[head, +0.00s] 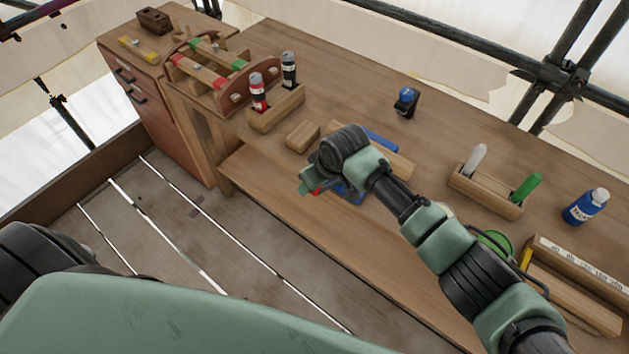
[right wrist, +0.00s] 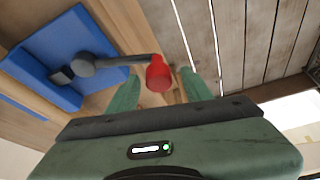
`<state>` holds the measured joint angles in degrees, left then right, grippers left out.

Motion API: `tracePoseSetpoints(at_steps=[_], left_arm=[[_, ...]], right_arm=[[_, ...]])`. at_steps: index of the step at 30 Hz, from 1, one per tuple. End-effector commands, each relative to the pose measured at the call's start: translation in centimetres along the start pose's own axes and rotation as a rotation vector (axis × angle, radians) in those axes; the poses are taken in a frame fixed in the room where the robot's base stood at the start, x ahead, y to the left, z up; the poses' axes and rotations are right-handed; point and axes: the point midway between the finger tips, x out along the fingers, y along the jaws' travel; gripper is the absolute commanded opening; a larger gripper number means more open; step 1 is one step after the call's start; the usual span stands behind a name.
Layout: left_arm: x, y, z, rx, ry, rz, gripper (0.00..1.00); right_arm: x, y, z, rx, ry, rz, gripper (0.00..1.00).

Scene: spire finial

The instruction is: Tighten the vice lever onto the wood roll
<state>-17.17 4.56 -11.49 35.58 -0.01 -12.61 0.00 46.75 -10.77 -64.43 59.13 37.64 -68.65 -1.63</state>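The blue vice (right wrist: 78,35) is mounted at the bench edge, on the left of the right wrist view. In the head view my right arm hides most of it, leaving a blue part (head: 350,194) visible. Its grey lever (right wrist: 120,62) ends in a red knob (right wrist: 158,74). My right gripper (right wrist: 160,86) is open, with one green finger on each side of the knob and gaps showing. It also shows in the head view (head: 314,190), at the bench's front edge. I cannot make out the wood roll. My left gripper is out of view.
On the bench stand a wooden block (head: 302,136), a holder with red and black bottles (head: 275,112), a holder with white and green sticks (head: 485,195), a blue bottle (head: 585,207) and a toolbox (head: 208,75). Plank flooring (head: 150,240) lies in front.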

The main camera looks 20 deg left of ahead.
Motion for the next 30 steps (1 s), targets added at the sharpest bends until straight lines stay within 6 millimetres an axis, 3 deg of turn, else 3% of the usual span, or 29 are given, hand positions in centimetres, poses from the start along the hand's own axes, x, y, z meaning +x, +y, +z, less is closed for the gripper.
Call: tracePoseSetpoints(at_steps=[8,21,30], left_arm=[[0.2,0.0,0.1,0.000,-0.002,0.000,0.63],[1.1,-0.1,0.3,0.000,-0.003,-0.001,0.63],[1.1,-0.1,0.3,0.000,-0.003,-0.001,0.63]], right_arm=[[-1.1,0.0,0.1,-0.001,0.000,-0.001,0.50],[-7.3,0.0,0.0,-0.001,0.001,0.000,0.50],[-7.8,0.0,0.0,0.000,-0.001,0.000,0.50]])
